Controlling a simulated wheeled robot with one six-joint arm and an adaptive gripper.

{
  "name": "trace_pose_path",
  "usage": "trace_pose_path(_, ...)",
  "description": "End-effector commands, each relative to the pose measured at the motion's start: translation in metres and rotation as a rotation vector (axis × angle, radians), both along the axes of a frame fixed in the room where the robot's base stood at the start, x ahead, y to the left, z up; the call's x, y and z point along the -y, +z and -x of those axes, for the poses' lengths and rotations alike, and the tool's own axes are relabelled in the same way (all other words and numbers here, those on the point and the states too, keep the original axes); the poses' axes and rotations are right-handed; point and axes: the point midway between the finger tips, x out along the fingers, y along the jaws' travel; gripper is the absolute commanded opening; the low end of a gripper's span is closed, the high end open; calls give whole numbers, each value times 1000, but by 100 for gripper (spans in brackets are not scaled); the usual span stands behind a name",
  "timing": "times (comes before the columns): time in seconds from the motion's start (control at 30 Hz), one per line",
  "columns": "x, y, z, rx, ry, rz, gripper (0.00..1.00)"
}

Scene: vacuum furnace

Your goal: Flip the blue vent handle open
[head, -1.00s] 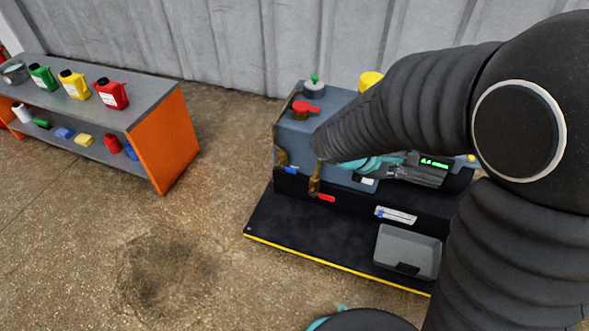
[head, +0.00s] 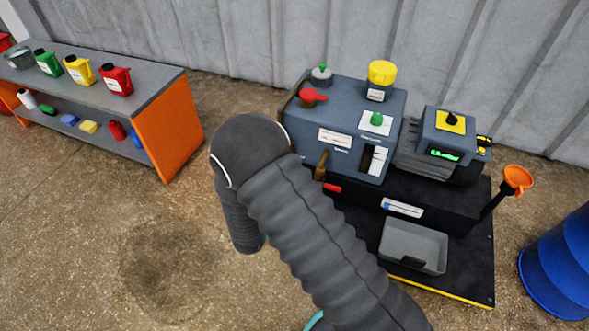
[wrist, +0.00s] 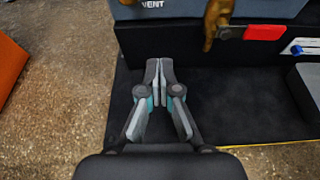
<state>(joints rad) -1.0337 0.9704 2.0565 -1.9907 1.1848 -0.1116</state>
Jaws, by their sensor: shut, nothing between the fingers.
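The grey-blue furnace unit (head: 345,115) stands at the back right of the head view. Its lower edge, with the printed word VENT (wrist: 153,4), shows at the top of the wrist view. The blue vent handle itself is not visible now: my arm covers that left corner in the head view, and the wrist view cuts off above the label. My gripper (wrist: 159,68) is shut and empty, pointing toward the unit over the black base plate, below the VENT label and apart from the unit. My gripper is hidden in the head view.
A brass valve with a red handle (wrist: 264,32) is just right of my gripper; the red handle also shows in the head view (head: 332,188). A grey tray (head: 413,246) sits on the base. An orange funnel (head: 517,180) and blue drum (head: 560,265) stand right.

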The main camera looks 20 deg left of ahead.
Motion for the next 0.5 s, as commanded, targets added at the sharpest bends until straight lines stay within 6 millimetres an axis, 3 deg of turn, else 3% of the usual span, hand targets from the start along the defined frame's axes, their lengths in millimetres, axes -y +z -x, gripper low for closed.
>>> trace_pose_path(0.33,0,0,-1,0,0,0,0)
trace_pose_path(0.5,2,-5,-16,1,-3,-1,0)
